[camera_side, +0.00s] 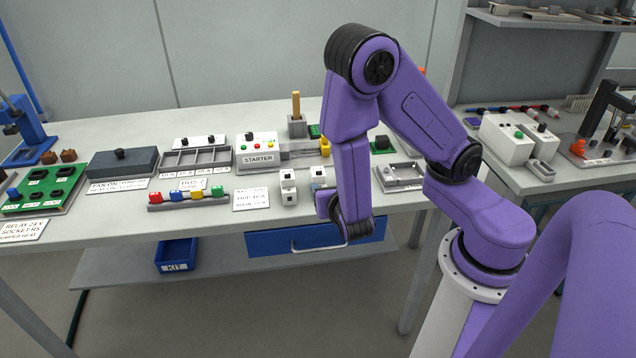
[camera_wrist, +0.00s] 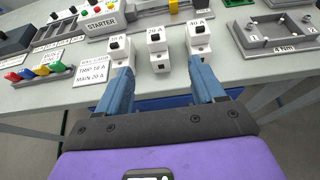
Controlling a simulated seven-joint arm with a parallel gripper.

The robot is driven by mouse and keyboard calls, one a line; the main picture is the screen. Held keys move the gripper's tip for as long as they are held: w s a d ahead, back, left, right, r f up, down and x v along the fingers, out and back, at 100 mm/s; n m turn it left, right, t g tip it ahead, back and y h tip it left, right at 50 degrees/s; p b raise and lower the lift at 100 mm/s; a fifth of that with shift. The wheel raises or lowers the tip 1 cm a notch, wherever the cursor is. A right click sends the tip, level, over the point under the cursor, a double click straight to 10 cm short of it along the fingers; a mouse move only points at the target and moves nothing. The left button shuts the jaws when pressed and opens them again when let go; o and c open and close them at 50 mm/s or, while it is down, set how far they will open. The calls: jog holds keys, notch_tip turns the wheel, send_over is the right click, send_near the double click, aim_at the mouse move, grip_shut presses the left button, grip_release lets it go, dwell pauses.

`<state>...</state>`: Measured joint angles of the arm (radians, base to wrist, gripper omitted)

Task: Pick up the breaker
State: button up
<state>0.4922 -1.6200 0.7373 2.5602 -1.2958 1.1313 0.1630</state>
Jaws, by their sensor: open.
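Three white breakers with black switches stand in a row near the bench's front edge. In the wrist view they are the left breaker (camera_wrist: 118,50), marked what looks like 10 A, the middle breaker (camera_wrist: 158,50), marked 20 A, and the right breaker (camera_wrist: 199,42), marked 40 A. The side view shows the left breaker (camera_side: 288,188) and the middle one (camera_side: 318,179); my arm hides the right one. My gripper (camera_wrist: 160,72) is open and empty, its blue fingers apart on the near side of the row. Whether a fingertip touches a breaker is unclear.
A card (camera_wrist: 92,73) reading TRIP 10 A, MAIN 20 A lies left of the breakers. Left of it is a rail of coloured blocks (camera_side: 188,197). The STARTER box (camera_side: 257,150) stands behind. A grey frame (camera_side: 402,176) lies to the right.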

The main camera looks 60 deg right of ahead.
aim_at(322, 175)
jog(key=x, duration=1.1)
jog(key=shift+w+d+f, duration=0.1)
jog(key=shift+f, duration=0.05)
jog(key=shift+w+a+x, duration=0.1)
jog(key=shift+a+x, duration=0.05)
jog(key=shift+x, duration=1.3)
jog(key=shift+w+a+x, duration=0.1)
jog(key=shift+a+x, duration=0.1)
jog(key=shift+x, duration=1.3)
jog(key=shift+f, duration=0.1)
jog(key=c, duration=1.1)
